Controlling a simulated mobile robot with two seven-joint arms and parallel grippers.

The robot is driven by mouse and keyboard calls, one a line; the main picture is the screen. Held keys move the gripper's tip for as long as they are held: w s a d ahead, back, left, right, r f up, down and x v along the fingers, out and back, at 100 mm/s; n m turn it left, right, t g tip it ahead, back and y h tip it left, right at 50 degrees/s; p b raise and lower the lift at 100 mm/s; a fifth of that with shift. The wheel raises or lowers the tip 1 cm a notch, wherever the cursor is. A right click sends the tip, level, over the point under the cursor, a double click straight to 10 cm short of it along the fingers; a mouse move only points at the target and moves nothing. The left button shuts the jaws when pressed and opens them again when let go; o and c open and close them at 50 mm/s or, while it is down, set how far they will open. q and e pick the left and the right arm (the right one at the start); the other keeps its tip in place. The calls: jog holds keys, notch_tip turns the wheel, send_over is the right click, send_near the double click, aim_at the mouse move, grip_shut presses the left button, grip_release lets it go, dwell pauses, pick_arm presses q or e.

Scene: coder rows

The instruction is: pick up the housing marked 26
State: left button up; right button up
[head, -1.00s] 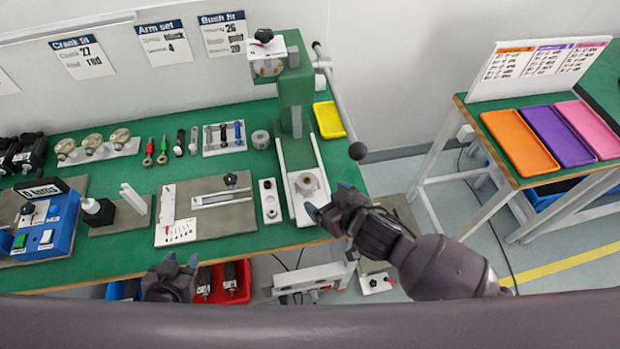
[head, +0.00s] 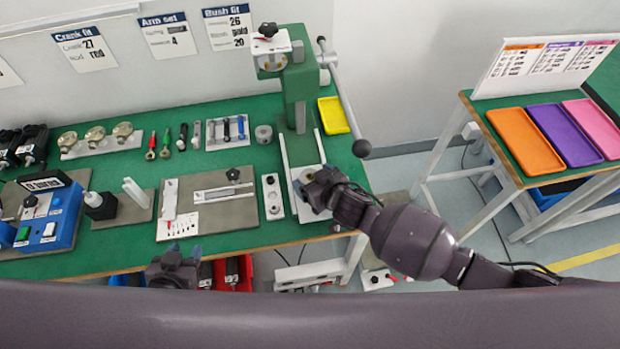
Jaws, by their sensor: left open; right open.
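A green arbor press (head: 298,95) stands at the back of the green bench. Its pale base plate (head: 308,213) reaches towards the front edge. My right gripper (head: 313,180) is over this plate, open, and covers the spot where a small grey part stood in the earlier view. That part is hidden now, so I cannot tell whether the fingers are around it. A grey ring-shaped part (head: 263,134) stands left of the press column. I can read no number on either part. My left gripper (head: 184,250) is open and empty in front of the bench edge.
The press lever (head: 345,95) ends in a dark ball right of my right gripper. A narrow plate (head: 272,197) lies close left. A yellow tray (head: 333,116) sits behind. Red bins (head: 237,272) are below the bench front.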

jog(key=shift+w, duration=0.1)
jog(key=c, duration=1.1)
